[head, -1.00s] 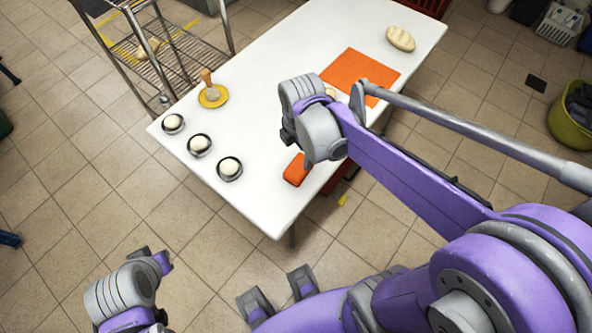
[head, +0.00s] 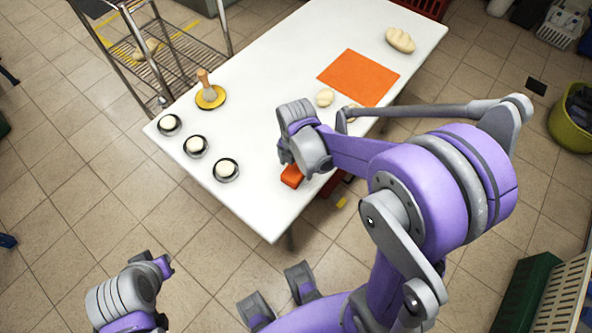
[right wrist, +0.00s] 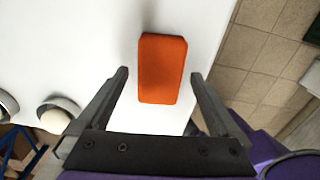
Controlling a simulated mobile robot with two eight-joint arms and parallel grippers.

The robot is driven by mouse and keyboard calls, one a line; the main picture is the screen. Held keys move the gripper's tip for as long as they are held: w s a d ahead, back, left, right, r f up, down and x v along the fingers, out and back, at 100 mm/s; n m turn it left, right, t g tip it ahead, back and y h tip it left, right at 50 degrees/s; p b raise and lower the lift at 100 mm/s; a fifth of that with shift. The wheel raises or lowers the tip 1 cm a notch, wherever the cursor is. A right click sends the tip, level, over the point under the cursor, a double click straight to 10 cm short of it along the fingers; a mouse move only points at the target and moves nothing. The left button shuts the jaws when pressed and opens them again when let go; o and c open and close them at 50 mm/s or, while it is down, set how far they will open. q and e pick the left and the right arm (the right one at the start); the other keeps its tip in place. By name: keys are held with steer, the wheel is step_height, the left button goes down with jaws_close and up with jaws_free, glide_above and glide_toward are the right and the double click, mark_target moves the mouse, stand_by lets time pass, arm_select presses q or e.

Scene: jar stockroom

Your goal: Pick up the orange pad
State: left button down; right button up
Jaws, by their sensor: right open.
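The orange pad (head: 292,176) is a small rounded block on the white table near its front right edge. My right gripper (head: 289,163) is just above it and hides part of it in the head view. In the right wrist view the pad (right wrist: 162,68) lies between and ahead of the two open fingers (right wrist: 159,76), with a gap on each side. Nothing is held. My left gripper (head: 162,266) is low at the left, away from the table; its fingers do not show clearly.
The white table (head: 270,60) also bears an orange mat (head: 358,78), a loaf (head: 400,40), small dough balls (head: 325,98), a brush on a yellow dish (head: 211,97) and several bowls (head: 226,169) at the left edge. A wire rack (head: 160,60) stands behind left.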

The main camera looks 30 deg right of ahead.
mark_target(296, 168)
step_height(296, 168, down, 2)
steer(key=shift+f, duration=0.1)
steer(key=shift+c, duration=0.2)
steer(key=c, duration=1.3)
steer(key=shift+c, duration=0.2)
steer(key=shift+r, duration=0.25)
step_height(296, 168, up, 10)
steer(key=shift+f+p, duration=0.1)
steer(key=shift+p, duration=0.5)
